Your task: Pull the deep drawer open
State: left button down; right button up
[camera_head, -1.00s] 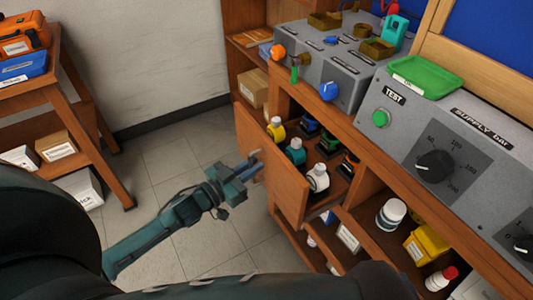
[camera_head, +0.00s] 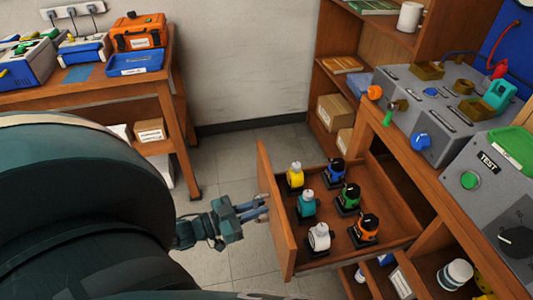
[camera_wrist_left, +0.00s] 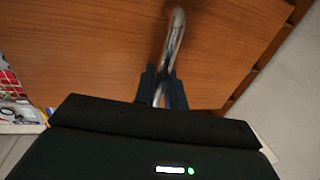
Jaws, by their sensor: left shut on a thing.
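The deep drawer (camera_head: 385,240) is pulled well out of the bench, and its inside shows in the head view. It holds several small regulators or bottles with yellow, teal, white, blue, green and orange tops. My left gripper (camera_head: 262,207) is at the outer face of the drawer front (camera_head: 277,215), shut on the drawer's handle. In the left wrist view the metal handle (camera_wrist_left: 174,42) runs down between the fingers (camera_wrist_left: 162,88), against the wooden front (camera_wrist_left: 90,45). My right gripper is not in view.
The grey test bench (camera_head: 430,110) stands above and right of the drawer. An open shelf (camera_head: 395,283) with containers is below it. A wooden table (camera_head: 120,92) with an orange case (camera_head: 139,31) stands at the left. Tiled floor (camera_head: 225,165) is clear between them.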

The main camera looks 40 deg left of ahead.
pick_arm(q)
jog(key=shift+s+a, duration=0.1)
jog(key=shift+s, duration=0.05)
jog(key=c, duration=1.8)
grip_release()
jog(key=shift+s, duration=0.1)
jog(key=v, duration=1.3)
